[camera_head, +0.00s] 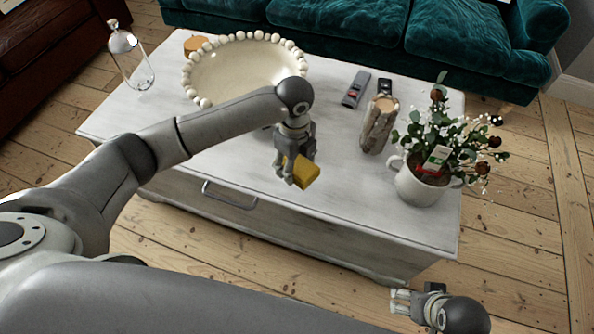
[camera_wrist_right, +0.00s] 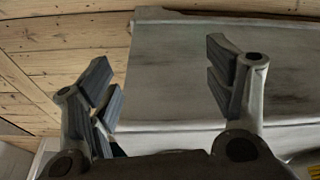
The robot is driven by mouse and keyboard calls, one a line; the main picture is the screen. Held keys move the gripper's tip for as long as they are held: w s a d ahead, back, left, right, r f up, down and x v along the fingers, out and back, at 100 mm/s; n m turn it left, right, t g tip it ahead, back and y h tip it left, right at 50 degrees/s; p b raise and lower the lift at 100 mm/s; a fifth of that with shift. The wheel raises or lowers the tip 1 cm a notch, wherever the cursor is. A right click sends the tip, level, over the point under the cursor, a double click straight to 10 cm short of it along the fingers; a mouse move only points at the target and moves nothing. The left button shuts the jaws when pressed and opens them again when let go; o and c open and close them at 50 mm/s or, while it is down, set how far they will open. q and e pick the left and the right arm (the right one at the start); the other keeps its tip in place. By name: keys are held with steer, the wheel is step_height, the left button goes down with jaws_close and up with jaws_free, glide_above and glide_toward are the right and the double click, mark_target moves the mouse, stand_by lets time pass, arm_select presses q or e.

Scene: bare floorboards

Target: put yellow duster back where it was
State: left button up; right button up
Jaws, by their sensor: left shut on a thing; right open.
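The yellow duster (camera_head: 304,172) is a small yellow block in the head view. My left gripper (camera_head: 293,168) is shut on it, over the front part of the white coffee table (camera_head: 365,215). I cannot tell whether the duster touches the tabletop. My right gripper (camera_head: 402,300) is at the lower right of the head view, in front of the table and away from it. In the right wrist view its fingers (camera_wrist_right: 165,90) are spread with nothing between them, and the table's pale side (camera_wrist_right: 175,75) shows behind.
On the table are a beaded bowl (camera_head: 240,75), a glass bottle (camera_head: 130,60), an orange-brown round thing (camera_head: 194,45), remotes (camera_head: 355,90), a wooden log holder (camera_head: 378,125) and a potted plant (camera_head: 420,185). A teal sofa (camera_head: 400,30) stands behind. The table's front right is clear.

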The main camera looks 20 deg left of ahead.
mark_target(298, 163)
arm_select(q)
steer(key=shift+w+f+b, duration=0.35)
steer(key=shift+w+f, duration=0.65)
steer(key=shift+f, duration=0.25)
steer(key=shift+w+f, duration=0.25)
steer(key=shift+f, duration=0.15)
step_height(298, 163, down, 3)
steer(key=shift+s+a+r+b, duration=0.1)
steer(key=shift+r+b, duration=0.1)
steer(key=shift+b, duration=0.6)
arm_select(e)
steer(key=v, duration=0.4)
steer(key=shift+s+d, duration=0.1)
arm_select(q)
steer(key=shift+f, duration=0.2)
steer(key=o, duration=1.1)
